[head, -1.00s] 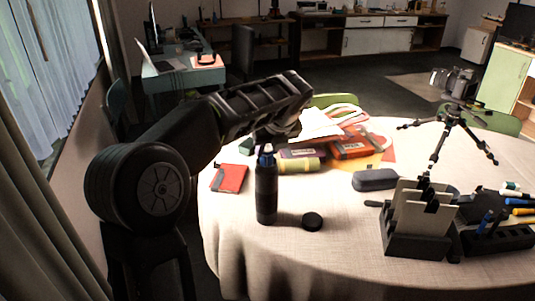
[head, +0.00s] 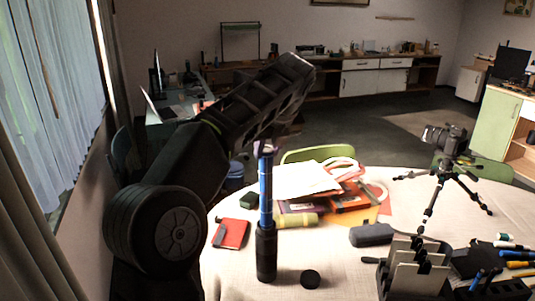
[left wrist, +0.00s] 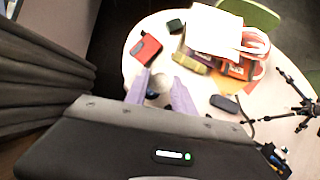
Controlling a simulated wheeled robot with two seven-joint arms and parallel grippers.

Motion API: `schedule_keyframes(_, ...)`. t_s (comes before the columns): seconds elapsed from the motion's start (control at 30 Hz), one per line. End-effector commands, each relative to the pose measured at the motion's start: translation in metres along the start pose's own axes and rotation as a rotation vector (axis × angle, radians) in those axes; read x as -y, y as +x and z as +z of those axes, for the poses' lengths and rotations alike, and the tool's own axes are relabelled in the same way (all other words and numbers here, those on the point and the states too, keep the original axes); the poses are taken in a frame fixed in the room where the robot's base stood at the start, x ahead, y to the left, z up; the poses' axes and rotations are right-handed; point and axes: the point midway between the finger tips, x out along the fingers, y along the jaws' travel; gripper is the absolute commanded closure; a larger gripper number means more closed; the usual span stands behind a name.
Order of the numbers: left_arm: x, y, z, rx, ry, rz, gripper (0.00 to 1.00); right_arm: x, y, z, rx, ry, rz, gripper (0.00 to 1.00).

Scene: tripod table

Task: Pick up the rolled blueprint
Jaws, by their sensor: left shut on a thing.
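The rolled blueprint (head: 266,192) is a slim blue roll, upright in the head view. My left gripper (head: 268,148) is shut on its top end. The roll stands above a black tube (head: 266,255) on the table, and its lower end meets the tube's mouth. I cannot tell whether that end is still inside. In the left wrist view the two pale purple fingers of my left gripper (left wrist: 160,90) stand on either side of the roll's end, which is seen nearly end-on. My right gripper is in neither view.
A round black cap (head: 310,279) lies right of the tube on the round table (head: 340,268). A red notebook (head: 231,234) lies to the left. Books and papers (head: 304,181) are stacked behind. A dark case (head: 372,234), a black organizer (head: 410,283) and a tripod (head: 437,190) stand to the right.

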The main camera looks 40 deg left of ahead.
Motion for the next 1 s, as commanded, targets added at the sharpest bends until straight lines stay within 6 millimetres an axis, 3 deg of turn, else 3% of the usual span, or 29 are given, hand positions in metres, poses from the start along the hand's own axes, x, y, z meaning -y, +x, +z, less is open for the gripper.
schedule_keyframes(0.03, 0.001, -0.017, 0.011, 0.001, 0.001, -0.001, 1.00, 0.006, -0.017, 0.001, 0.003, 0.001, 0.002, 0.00)
schedule_keyframes(0.1, 0.001, -0.027, 0.017, 0.001, 0.001, 0.000, 1.00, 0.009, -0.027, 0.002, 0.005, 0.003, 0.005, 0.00)
schedule_keyframes(0.4, 0.001, -0.056, 0.036, 0.000, 0.000, 0.000, 1.00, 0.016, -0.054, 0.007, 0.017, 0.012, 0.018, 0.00)
schedule_keyframes(1.0, 0.000, -0.059, 0.038, 0.001, -0.001, 0.000, 1.00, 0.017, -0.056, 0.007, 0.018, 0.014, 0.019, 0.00)
